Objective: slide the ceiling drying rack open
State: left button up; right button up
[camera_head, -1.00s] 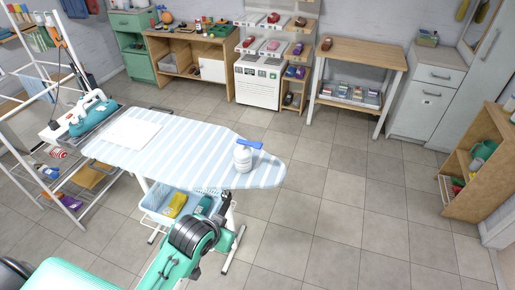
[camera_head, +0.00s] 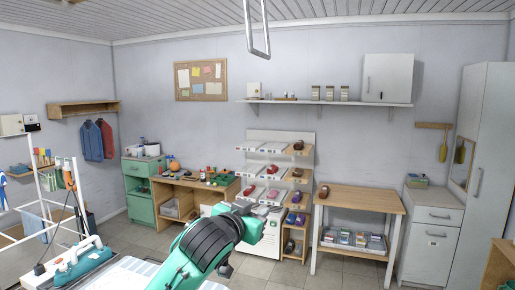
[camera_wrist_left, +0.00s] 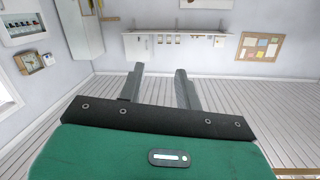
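The ceiling drying rack (camera_head: 257,30) shows as a grey-white metal bar frame hanging down from the top edge in the head view. Only its lower end is in the picture. My left gripper (camera_head: 262,212) is at the end of the green and black arm, well below the rack in the picture and apart from it. In the left wrist view, the two grey fingers of my left gripper (camera_wrist_left: 159,80) stand apart with nothing between them. The rack cannot be made out in that view. My right gripper is in neither view.
A white wall shelf (camera_head: 330,103) with jars and a cabinet (camera_head: 388,78) runs along the back wall. A wooden table (camera_head: 360,198) and a display stand (camera_head: 280,138) stand below. The ironing board (camera_head: 135,273) is at the lower left. The air around the rack looks clear.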

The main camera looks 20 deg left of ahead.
pick_arm(q)
jog(key=s+a+r+t, duration=0.1)
jog(key=a+r+t, duration=0.15)
jog(key=r, duration=1.35)
jog(key=s+a+r+t, duration=0.1)
jog(key=s+r+t, duration=0.15)
jog(key=r, duration=1.35)
jog(key=shift+t, duration=0.3)
jog(key=p+x, duration=0.7)
jog(key=x, duration=0.5)
jog(key=shift+w+d+p, duration=0.1)
jog(key=shift+w+p, duration=0.05)
jog(key=shift+p, duration=0.15)
jog(key=shift+w+d+r+h+p, duration=0.1)
jog(key=shift+w+h+p, duration=0.3)
jog(key=shift+w, duration=0.3)
grip_shut()
